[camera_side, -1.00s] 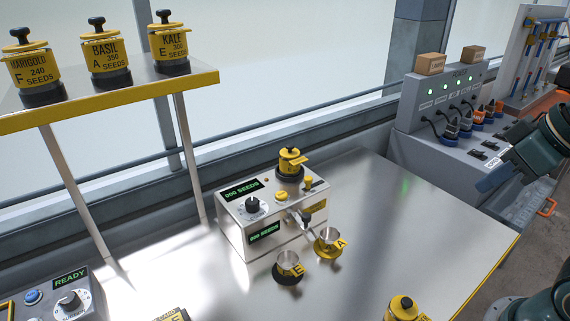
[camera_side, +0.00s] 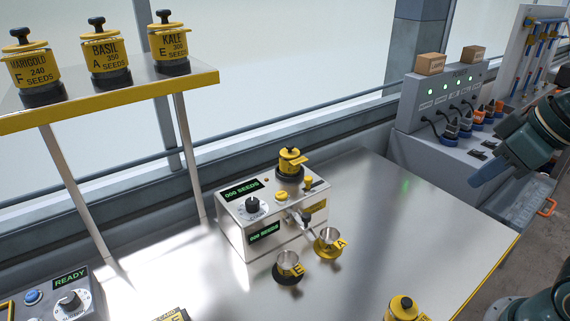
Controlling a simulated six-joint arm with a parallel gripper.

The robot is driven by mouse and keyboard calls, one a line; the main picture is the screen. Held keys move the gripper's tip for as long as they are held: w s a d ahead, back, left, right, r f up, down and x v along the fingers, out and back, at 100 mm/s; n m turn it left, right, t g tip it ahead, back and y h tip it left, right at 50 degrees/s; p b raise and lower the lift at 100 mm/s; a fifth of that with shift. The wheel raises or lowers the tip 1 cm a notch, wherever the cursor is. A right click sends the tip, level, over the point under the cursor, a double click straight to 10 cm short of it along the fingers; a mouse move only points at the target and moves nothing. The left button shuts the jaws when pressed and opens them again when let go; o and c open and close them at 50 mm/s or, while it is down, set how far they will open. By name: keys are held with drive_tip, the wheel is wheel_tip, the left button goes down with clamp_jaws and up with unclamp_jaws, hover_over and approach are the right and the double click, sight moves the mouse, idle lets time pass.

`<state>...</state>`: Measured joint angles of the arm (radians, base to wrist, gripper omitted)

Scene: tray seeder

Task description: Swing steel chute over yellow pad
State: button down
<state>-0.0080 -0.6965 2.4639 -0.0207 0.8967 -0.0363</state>
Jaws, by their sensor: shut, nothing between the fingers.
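The steel chute (camera_side: 301,217) sticks out from the front of the grey seeder box (camera_side: 240,228), low on its right part. Its outer end is close to the cup on the pad marked A (camera_side: 340,244). A second cup stands on a dark-based pad marked E (camera_side: 297,271), to the left and nearer. Both pads show yellow labels. My gripper (camera_side: 478,183) is at the right edge, shut and empty, well apart from the chute and pointing down to the left. Its fingertips are too small to make out separately.
A shelf (camera_side: 150,88) at the left holds jars marked Marigold, Basil and Kale. A yellow jar (camera_side: 403,308) stands at the table's front. A control box (camera_side: 75,300) reading READY is at lower left. The table (camera_side: 420,220) right of the seeder is clear.

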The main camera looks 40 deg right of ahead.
drive_tip(key=w+a+r+n+g+y, duration=0.1)
drive_tip(key=w+a+n, duration=0.3)
drive_tip(key=w, duration=0.4)
drive_tip(key=n+g+y, duration=0.2)
drive_tip(key=n+g, duration=0.1)
drive_tip(key=n, duration=0.7)
hover_over(295, 212)
drive_tip(key=s+a, duration=0.2)
drive_tip(key=s, duration=0.1)
wheel_tip(295, 212, down, 10)
drive_tip(key=shift+s+a+r, duration=0.15)
drive_tip(key=shift+a, duration=0.05)
wheel_tip(295, 212, down, 9)
drive_tip(key=shift+f, duration=0.2)
drive_tip(key=shift+s+d, duration=0.15)
drive_tip(key=shift+d, duration=0.25)
